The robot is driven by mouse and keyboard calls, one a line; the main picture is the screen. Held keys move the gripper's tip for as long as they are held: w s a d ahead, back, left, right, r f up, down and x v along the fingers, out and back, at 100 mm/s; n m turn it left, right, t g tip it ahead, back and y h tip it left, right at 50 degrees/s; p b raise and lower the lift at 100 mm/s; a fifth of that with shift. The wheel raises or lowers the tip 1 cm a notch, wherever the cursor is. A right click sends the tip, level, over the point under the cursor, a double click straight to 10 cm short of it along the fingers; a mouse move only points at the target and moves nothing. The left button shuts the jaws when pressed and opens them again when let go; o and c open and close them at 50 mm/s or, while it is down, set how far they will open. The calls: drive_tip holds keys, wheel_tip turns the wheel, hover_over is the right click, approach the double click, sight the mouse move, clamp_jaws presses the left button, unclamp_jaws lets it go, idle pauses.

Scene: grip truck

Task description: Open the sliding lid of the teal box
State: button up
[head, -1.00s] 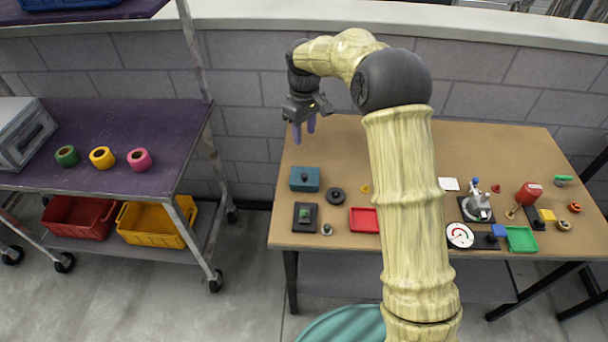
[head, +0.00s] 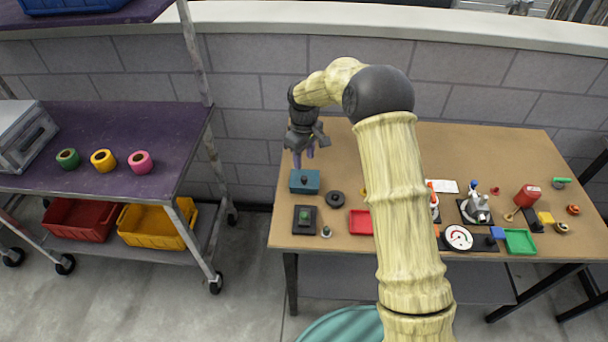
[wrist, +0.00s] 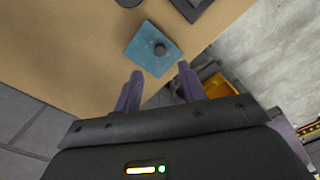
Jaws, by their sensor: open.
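The teal box (head: 299,186) stands near the left edge of the table, with a dark round knob (head: 304,181) on its top. The lid looks closed over the box. In the wrist view the teal box (wrist: 141,52) lies ahead of the fingertips, with its knob (wrist: 160,48) near the middle of the top. My gripper (head: 304,157) is open and empty, above and just behind the box in the head view. Its two purple fingers (wrist: 160,72) are spread apart and do not appear to touch the box or knob.
A black disc (head: 335,199) lies right of the box. A dark block with a green button (head: 305,219) stands in front of it. A red tray (head: 361,223) is further right. A purple cart (head: 110,140) stands left, past a gap.

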sight(304, 177)
wheel_tip(304, 177, down, 9)
drive_tip(key=shift+r+p, duration=0.1)
drive_tip(key=shift+p, duration=0.45)
clamp_jaws()
